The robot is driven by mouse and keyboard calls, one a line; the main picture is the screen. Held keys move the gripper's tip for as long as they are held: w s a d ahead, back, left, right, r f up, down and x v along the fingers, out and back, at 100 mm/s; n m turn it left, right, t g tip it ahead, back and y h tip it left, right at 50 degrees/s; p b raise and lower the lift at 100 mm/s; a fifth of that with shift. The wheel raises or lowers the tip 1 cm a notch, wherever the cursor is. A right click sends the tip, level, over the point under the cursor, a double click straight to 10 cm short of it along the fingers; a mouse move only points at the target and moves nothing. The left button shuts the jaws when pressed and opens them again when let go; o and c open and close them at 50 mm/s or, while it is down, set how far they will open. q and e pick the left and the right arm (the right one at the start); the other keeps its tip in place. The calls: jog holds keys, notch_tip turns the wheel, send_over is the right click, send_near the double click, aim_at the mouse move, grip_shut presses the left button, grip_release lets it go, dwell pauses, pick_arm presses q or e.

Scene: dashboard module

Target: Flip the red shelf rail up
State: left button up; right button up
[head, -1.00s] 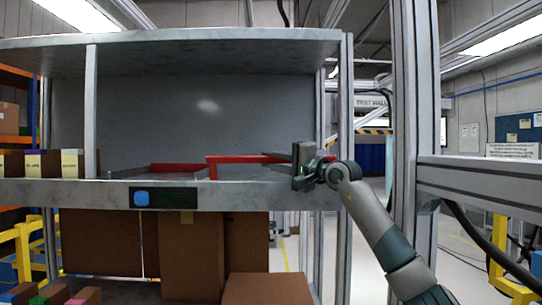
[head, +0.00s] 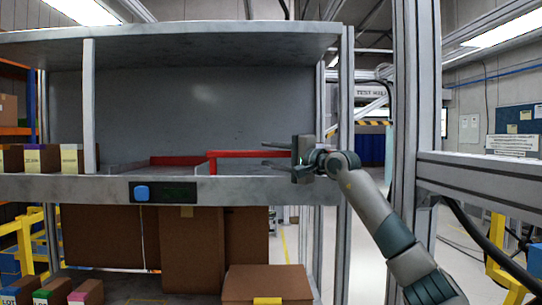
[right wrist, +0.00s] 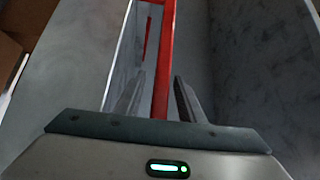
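The red shelf rail (head: 240,154) lies low along the front of the grey shelf (head: 105,189), running level, with a short red upright at its left end. My right gripper (head: 266,153) is at the rail's right end, with its fingers pointing left and spread apart. In the right wrist view the rail (right wrist: 164,55) runs between the two fingers (right wrist: 158,100), with a gap visible on the right side. My left gripper is not in view.
A blue button on a black panel (head: 178,193) sits on the shelf's front edge. Another red bar (head: 175,160) lies further back. Brown boxes (head: 190,250) stand below. A metal post (head: 346,110) rises beside my right gripper.

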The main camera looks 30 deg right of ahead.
jog(key=shift+s, duration=0.15)
jog(key=shift+s+d+f+b, duration=0.1)
jog(key=shift+s+b, duration=0.25)
jog(key=shift+s, duration=0.15)
jog(key=b+v, duration=0.4)
jog(key=v, duration=0.6)
jog(key=shift+s+b, duration=0.35)
jog(key=shift+d, duration=0.1)
